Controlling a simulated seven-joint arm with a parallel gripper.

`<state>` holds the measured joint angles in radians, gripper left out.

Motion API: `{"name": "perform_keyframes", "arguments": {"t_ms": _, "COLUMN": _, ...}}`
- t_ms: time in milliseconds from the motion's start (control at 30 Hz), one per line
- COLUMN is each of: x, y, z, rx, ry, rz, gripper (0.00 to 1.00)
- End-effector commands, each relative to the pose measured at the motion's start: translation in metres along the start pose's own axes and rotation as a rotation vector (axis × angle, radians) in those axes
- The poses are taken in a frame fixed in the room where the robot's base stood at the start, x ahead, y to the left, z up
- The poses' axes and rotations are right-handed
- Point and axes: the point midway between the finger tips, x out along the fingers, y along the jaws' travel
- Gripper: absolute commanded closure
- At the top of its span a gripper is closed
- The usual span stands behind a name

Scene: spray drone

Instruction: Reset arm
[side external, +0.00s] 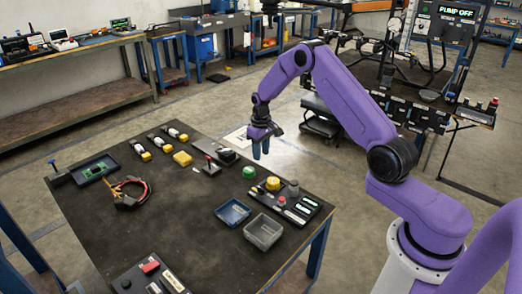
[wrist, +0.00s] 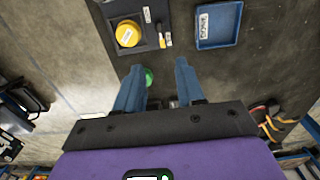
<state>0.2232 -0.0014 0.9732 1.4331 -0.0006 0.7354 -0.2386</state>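My purple arm is bent, and my gripper (side external: 261,148) points down near the table's far right edge. In the wrist view my gripper (wrist: 161,80) has its two blue fingers spread apart with no object held between them. A green knob (wrist: 148,77) shows beyond the fingers, beside the left one.
A pump rig (side external: 420,100) stands behind. The table's middle is clear.

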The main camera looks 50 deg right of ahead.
Motion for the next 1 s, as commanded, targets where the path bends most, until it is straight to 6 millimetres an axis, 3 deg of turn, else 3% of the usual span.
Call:
{"name": "perform_keyframes", "arguments": {"t_ms": 367, "x": -0.003, "y": -0.001, "z": 0.0, "rx": -0.002, "ry": 0.0, "rz": 0.0, "gripper": 0.62}}
{"name": "perform_keyframes", "arguments": {"t_ms": 467, "x": -0.01, "y": -0.01, "z": 0.0, "rx": -0.022, "ry": 0.003, "rz": 0.001, "gripper": 0.62}}
{"name": "perform_keyframes", "arguments": {"t_ms": 567, "x": -0.025, "y": -0.032, "z": 0.002, "rx": -0.067, "ry": 0.006, "rz": 0.001, "gripper": 0.62}}
{"name": "perform_keyframes", "arguments": {"t_ms": 767, "x": -0.068, "y": -0.096, "z": 0.025, "rx": -0.206, "ry": 0.01, "rz": 0.001, "gripper": 0.62}}
{"name": "perform_keyframes", "arguments": {"t_ms": 1000, "x": -0.114, "y": -0.162, "z": 0.079, "rx": -0.375, "ry": 0.015, "rz": -0.001, "gripper": 0.62}}
